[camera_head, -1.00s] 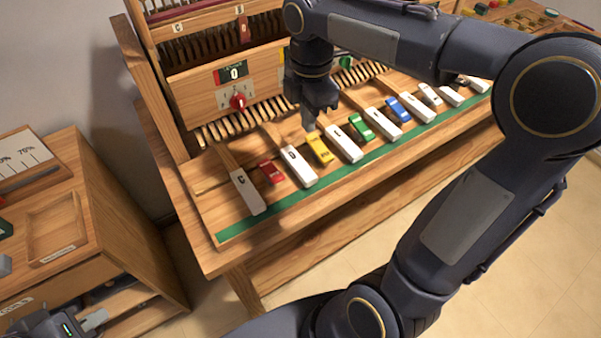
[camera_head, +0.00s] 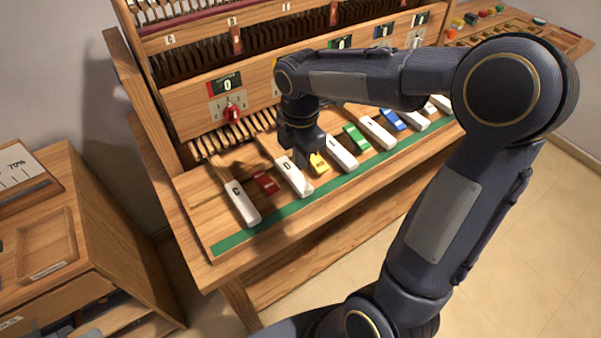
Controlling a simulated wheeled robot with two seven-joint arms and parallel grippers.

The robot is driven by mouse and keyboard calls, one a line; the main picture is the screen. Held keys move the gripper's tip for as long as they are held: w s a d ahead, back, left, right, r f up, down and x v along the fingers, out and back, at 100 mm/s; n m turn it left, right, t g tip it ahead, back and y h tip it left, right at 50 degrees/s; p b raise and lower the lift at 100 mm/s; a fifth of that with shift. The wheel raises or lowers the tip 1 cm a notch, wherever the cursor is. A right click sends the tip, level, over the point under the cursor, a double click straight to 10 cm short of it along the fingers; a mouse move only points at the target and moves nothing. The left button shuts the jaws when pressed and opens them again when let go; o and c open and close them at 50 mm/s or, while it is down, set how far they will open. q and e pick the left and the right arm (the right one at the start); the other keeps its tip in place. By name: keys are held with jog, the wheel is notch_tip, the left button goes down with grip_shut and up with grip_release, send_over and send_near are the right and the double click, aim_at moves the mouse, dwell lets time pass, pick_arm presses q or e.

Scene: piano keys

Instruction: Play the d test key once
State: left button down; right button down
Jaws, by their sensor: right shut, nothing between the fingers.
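The d test key (camera_head: 293,179) is a white key marked D, in the row of keys on the wooden bench. It lies between a small red key (camera_head: 266,183) and a yellow key (camera_head: 318,163). My right gripper (camera_head: 303,163) is shut and empty and points down at the far part of the D key, close to the yellow key. Its fingertips look very near the D key's top; I cannot tell whether they touch it. The gripper hides part of the yellow key. My left gripper does not show clearly.
The white C key (camera_head: 243,204) is at the left end of the row; more white, green and blue keys run to the right. A panel with a red knob (camera_head: 232,113) and a counter reading 0 (camera_head: 227,86) stands behind. A wooden cabinet (camera_head: 75,215) is at left.

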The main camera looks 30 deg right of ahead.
aim_at(301, 183)
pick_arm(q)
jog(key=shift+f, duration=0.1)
pick_arm(e)
jog(key=shift+f, duration=2.65)
